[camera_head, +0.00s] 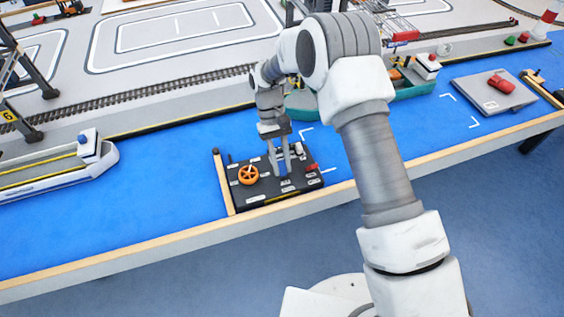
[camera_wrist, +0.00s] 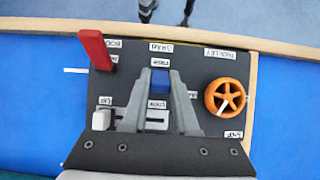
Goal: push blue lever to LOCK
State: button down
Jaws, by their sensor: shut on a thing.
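A black control panel (camera_head: 250,190) lies on the blue table near its front edge; it also shows in the wrist view (camera_wrist: 197,58). My gripper (camera_head: 282,162) points down over the panel. In the wrist view, my gripper (camera_wrist: 161,78) has its fingers on both sides of the blue lever (camera_wrist: 161,84), shut on it. The blue lever is also partly visible in the head view (camera_head: 282,171). Upside down in the wrist view, a FREE label (camera_wrist: 160,62) is just beyond the lever and a LOCK label (camera_wrist: 157,104) is on the near side. The lever's exact tilt is hard to tell.
On the panel, a red lever (camera_wrist: 95,48), an orange wheel (camera_wrist: 225,97) and a white knob (camera_wrist: 101,119) surround the gripper. A wooden strip (camera_head: 223,183) borders the panel's left side. A model boat (camera_head: 60,171) lies farther left, with clear blue surface between.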

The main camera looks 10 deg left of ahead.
dwell(0.4)
jog(key=c, duration=0.7)
grip_release()
jog(key=shift+w, duration=0.1)
jog(key=v, duration=1.1)
jog(key=p+v, duration=0.1)
jog(key=v, duration=0.5)
jog(key=shift+w+a, duration=0.2)
jog(key=shift+w, duration=0.15)
